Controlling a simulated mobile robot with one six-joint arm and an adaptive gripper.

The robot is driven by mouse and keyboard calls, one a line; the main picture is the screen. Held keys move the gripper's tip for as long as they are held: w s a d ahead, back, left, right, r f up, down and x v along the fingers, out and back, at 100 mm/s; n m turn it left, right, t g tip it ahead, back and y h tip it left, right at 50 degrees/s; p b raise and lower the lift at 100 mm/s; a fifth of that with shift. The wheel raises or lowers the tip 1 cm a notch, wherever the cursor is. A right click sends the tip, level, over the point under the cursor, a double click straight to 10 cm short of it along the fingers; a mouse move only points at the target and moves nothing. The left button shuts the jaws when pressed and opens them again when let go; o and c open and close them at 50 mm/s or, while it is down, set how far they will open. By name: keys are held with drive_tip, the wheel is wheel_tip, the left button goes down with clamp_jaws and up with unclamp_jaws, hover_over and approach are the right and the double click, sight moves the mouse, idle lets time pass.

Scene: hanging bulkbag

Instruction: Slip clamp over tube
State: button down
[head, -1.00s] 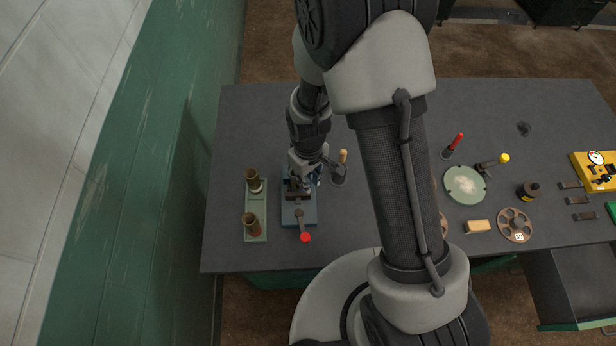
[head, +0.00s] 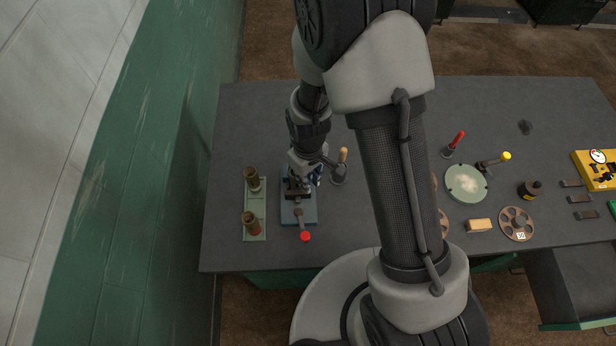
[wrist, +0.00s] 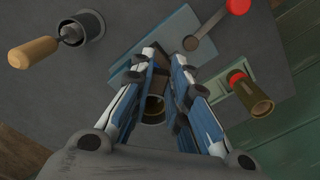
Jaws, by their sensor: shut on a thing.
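My gripper (wrist: 166,66) has blue-and-white fingers and is shut on a short, dark round piece with a brass-coloured ring (wrist: 154,105). The fingers hide much of it, and I cannot tell whether it is the clamp or a tube. In the head view my gripper (head: 300,174) is low over the back of a blue fixture (head: 299,213). The fixture has a lever ending in a red knob (head: 305,236). To its left, two brownish tubes (head: 253,177) (head: 251,222) stand on a green tray (head: 255,203). One tube also shows in the wrist view (wrist: 257,98).
A wooden-handled tool in a holder (head: 340,170) stands just right of my gripper. Farther right are a round green plate (head: 466,183), a reel (head: 515,224) and a yellow gauge unit (head: 596,170). A green wall (head: 150,180) bounds the left side. The back of the bench is clear.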

drive_tip(key=shift+f+b, duration=0.8)
drive_tip(key=shift+f, duration=0.15)
idle(0.4)
drive_tip(key=c, duration=1.5)
unclamp_jaws()
drive_tip(key=shift+o, duration=0.2)
wheel_tip(320, 180, up, 12)
